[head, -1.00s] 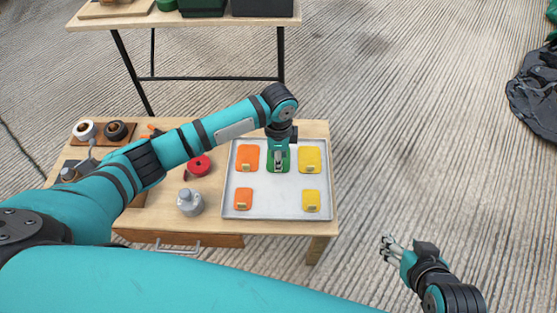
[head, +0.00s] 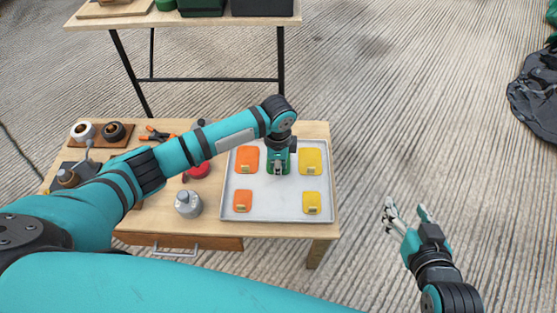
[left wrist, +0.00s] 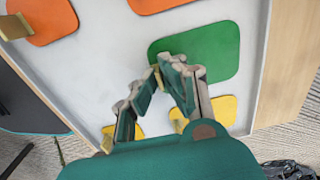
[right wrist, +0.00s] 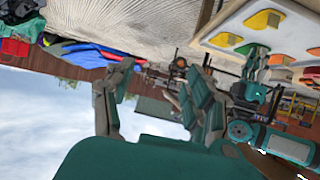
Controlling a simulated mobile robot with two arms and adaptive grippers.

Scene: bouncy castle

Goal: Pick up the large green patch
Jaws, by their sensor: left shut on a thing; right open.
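The large green patch (head: 288,155) lies at the back middle of the tray (head: 278,207), between a large orange and a large yellow patch. My left gripper (head: 278,171) hides much of it in the head view. In the left wrist view the green patch (left wrist: 208,48) shows a small tan tab (left wrist: 157,76) at its edge. The fingers of my left gripper (left wrist: 165,80) are shut on that tab. Whether the patch is clear of the tray I cannot tell. My right gripper (head: 407,211) is open and empty, right of the table.
Large orange (head: 247,158) and yellow (head: 311,160) patches flank the green one. Small orange (head: 243,200) and yellow (head: 311,202) patches lie in front. A grey canister (head: 188,204) and red tape roll (head: 198,170) stand left of the tray. Another table (head: 200,20) is behind.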

